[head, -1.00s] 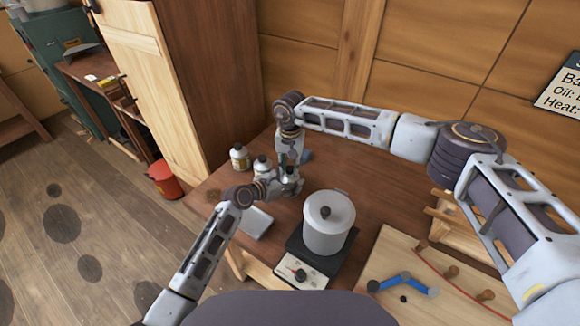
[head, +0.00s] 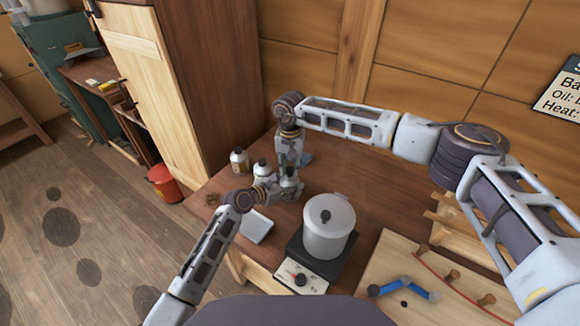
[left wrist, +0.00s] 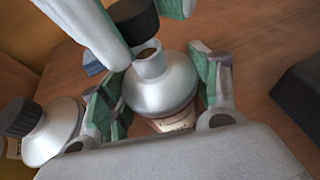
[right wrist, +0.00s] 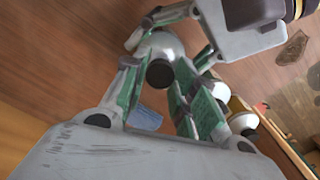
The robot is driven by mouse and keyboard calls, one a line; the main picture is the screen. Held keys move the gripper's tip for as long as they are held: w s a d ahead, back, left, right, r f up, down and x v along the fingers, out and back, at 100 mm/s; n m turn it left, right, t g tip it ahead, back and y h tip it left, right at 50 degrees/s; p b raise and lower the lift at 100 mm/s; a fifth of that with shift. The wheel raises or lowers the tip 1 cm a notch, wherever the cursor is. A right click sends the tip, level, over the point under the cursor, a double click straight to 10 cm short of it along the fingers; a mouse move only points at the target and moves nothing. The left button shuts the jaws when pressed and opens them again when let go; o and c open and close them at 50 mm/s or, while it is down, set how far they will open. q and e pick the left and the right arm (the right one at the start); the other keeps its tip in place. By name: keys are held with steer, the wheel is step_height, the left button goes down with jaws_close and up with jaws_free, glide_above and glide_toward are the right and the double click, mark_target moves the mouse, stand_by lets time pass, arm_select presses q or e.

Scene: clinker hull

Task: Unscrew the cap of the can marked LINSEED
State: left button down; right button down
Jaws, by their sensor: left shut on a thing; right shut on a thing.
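A silvery can (left wrist: 172,88) with a cream label stands between the fingers of my left gripper (left wrist: 163,80), which is shut on its body. The label's writing is too small to read. The can's neck shows an open mouth. A black cap (left wrist: 133,20) is above and apart from the neck, between the fingers of my right gripper (right wrist: 157,78), which is shut on it. The cap also shows in the right wrist view (right wrist: 160,74), over the can's shoulder. In the head view the held can (head: 290,177) is partly hidden by the grippers.
A second can (left wrist: 48,132) with a dark cap stands close beside my left gripper, and a third can (head: 239,161) is farther left. A lidded pot (head: 328,228) on a hot plate stands to the right. A grey flat thing (head: 257,226) lies near the front edge.

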mark_target(290, 169)
arm_select(q)
steer(key=shift+f, duration=0.1)
arm_select(e)
steer(key=shift+r, duration=0.1)
steer(key=shift+r, duration=1.9)
arm_select(q)
steer(key=shift+c, duration=1.5)
jaws_free()
steer(key=shift+s+a, duration=0.1)
steer(key=shift+a, duration=0.05)
steer(key=v, duration=1.1)
steer(key=shift+s+r, duration=0.25)
steer(key=shift+r, duration=0.05)
steer(key=shift+a, duration=0.15)
